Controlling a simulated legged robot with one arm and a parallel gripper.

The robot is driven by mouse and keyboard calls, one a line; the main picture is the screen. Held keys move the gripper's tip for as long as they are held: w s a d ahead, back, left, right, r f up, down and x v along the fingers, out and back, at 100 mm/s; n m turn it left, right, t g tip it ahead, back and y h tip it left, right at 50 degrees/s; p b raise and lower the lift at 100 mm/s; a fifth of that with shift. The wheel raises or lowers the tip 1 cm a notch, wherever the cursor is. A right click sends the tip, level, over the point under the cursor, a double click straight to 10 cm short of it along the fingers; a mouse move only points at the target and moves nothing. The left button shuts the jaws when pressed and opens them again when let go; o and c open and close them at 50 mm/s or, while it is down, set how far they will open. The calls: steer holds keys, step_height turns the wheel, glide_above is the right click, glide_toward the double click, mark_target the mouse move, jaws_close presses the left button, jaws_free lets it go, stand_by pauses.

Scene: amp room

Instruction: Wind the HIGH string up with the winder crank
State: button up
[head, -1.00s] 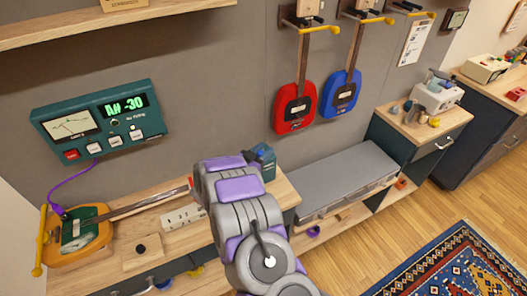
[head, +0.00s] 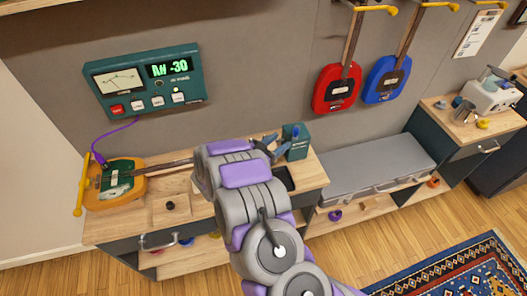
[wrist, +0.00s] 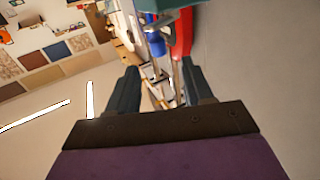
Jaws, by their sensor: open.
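A yellow-orange string instrument (head: 128,190) lies on the workbench at the left, with its neck pointing right and its far end hidden behind my arm. I cannot make out the HIGH string. I cannot pick out the winder crank with certainty; a small blue item shows at the top of a dark teal box (head: 297,148) on the bench. My gripper (head: 270,146) is beside that box, partly hidden by my arm. In the wrist view my gripper (wrist: 163,82) is open, with nothing held between its fingers.
A green tuner (head: 145,82) on the wall reads A# -30, with a purple cable to the instrument. Red (head: 338,88) and blue (head: 387,80) instruments hang on the wall. A grey case (head: 375,168) lies right of the workbench (head: 215,228). Floor in front is open, with a rug (head: 450,270).

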steer(key=v, duration=0.6)
steer(key=shift+s+a, duration=0.2)
